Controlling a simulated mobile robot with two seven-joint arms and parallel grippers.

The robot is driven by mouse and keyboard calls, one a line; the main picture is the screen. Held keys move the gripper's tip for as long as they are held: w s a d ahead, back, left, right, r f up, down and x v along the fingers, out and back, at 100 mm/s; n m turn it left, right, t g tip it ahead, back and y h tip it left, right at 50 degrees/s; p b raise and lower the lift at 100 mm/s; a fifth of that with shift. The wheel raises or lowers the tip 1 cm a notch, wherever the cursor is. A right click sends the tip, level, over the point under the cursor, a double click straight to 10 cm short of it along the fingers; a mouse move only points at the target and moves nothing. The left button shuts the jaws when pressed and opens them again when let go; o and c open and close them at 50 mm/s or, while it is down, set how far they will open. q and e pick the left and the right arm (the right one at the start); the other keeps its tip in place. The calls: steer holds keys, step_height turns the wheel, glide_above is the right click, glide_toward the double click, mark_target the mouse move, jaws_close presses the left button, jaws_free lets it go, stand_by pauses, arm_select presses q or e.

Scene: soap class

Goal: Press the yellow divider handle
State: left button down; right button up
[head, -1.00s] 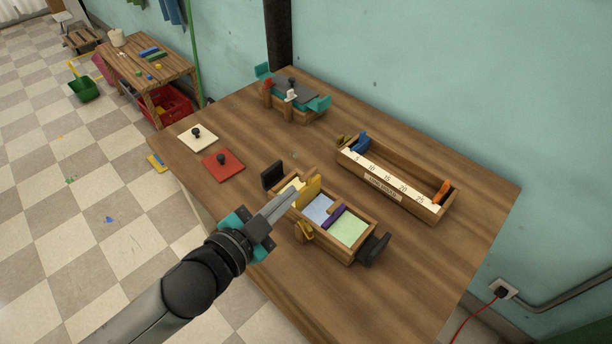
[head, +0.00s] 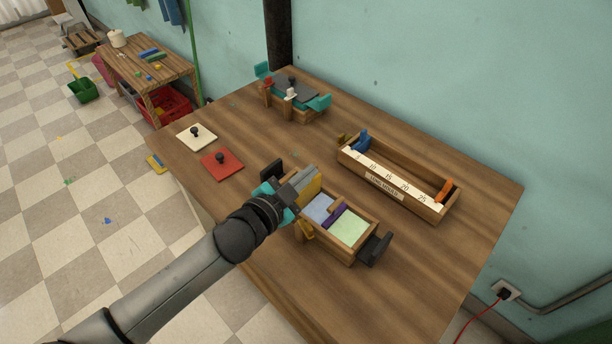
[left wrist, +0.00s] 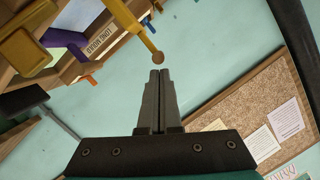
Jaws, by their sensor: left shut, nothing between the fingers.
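A wooden tray (head: 352,258) with dividers stands near the table's front edge. A yellow divider (head: 311,187) rises at its left part, and a purple divider (head: 334,215) crosses its middle. My left gripper (head: 309,173) is shut and empty, its fingers beside the top of the yellow divider and partly hiding the tray's left end. In the left wrist view, the shut fingertips (left wrist: 160,73) point toward a yellow bar (left wrist: 138,32) with a round brown end, just beyond them. I cannot tell whether they touch. My right gripper is not in view.
A yellow piece (head: 305,229) sits on the tray's front side and a black handle (head: 375,248) at its right end. A long numbered wooden box (head: 399,190) stands behind. Red (head: 222,164) and white (head: 197,137) knobbed plates lie to the left. The right front tabletop is clear.

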mark_target(318, 179)
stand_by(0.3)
arm_select(q)
step_height(318, 179, down, 5)
steer(key=b, duration=0.2)
steer(key=shift+s+a+f+b, duration=0.1)
steer(key=shift+f+b, duration=0.1)
steer(key=shift+b, duration=0.2)
steer(key=shift+f, duration=0.3)
steer(key=shift+r, duration=0.3)
